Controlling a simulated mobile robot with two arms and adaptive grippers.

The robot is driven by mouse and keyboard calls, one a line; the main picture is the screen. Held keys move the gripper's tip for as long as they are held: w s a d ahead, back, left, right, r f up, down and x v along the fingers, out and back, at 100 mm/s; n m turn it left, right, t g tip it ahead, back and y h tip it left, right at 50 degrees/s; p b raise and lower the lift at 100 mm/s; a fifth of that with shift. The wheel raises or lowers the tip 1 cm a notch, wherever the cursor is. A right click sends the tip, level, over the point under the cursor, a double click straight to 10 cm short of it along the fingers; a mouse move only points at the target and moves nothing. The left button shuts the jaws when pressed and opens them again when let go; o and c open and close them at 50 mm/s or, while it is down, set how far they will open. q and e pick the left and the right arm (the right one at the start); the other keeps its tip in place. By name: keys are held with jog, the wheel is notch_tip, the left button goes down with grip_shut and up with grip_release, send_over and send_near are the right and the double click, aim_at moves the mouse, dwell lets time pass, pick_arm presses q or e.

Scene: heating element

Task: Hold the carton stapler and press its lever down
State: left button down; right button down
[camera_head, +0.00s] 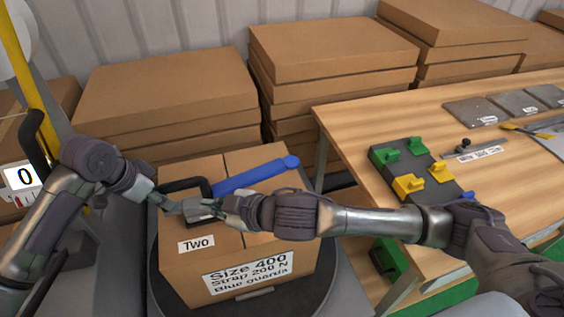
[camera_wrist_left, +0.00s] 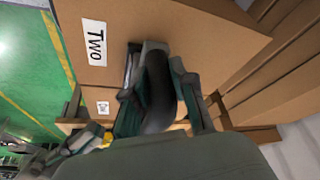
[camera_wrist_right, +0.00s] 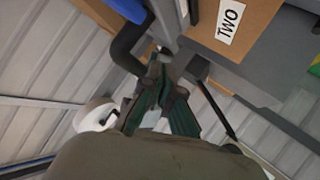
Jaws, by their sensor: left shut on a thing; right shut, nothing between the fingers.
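The carton stapler, with a black curved handle (camera_head: 183,186) and a long blue lever (camera_head: 250,177), is on top of a cardboard box (camera_head: 238,158). The lever slants up to a rounded end at the right. My left gripper (camera_head: 171,206) is shut on the black handle, which also shows between its fingers in the left wrist view (camera_wrist_left: 157,92). My right gripper (camera_head: 212,209) is shut and empty near the stapler's front side. In the right wrist view its closed fingers (camera_wrist_right: 161,82) are close to the black handle (camera_wrist_right: 126,48); I cannot tell whether they touch.
The box has labels "TWO" and "Size 400" and stands on a dark round base (camera_head: 325,262). A wooden table (camera_head: 350,118) at the right bears a dark block with green and yellow pieces (camera_head: 408,185). Cardboard stacks (camera_head: 330,45) stand behind.

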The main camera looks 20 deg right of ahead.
aim_at(282, 167)
jog(key=w+d+r+h, duration=0.2)
jog(key=w+d+r, duration=0.1)
jog(key=w+d, duration=0.1)
jog(key=w+d+r+h, duration=0.2)
jog(key=w+d+r, duration=0.2)
jog(key=shift+n, duration=0.3)
jog(key=d+r+n+g+h, duration=0.1)
jog(key=d+r+n+g, duration=0.1)
jog(key=d+r, duration=0.3)
jog(key=shift+s+d+r+n+g+h, duration=0.2)
jog(key=shift+d+r+n+g+h, duration=0.3)
jog(key=shift+d, duration=0.55)
jog(key=shift+f, duration=0.2)
jog(key=shift+s+d+f, duration=0.1)
jog(key=shift+d+f, duration=0.25)
jog(key=shift+f, duration=1.1)
jog(key=shift+w+d+f, duration=0.1)
jog(key=shift+d+f, duration=0.2)
jog(key=shift+f, duration=1.1)
jog(key=shift+s+d+f, duration=0.1)
jog(key=shift+d+f, duration=0.25)
jog(key=shift+f, duration=1.1)
jog(key=shift+f, duration=0.1)
jog(key=shift+d+f, duration=0.1)
jog(key=shift+f, duration=0.2)
jog(key=shift+f, duration=0.3)
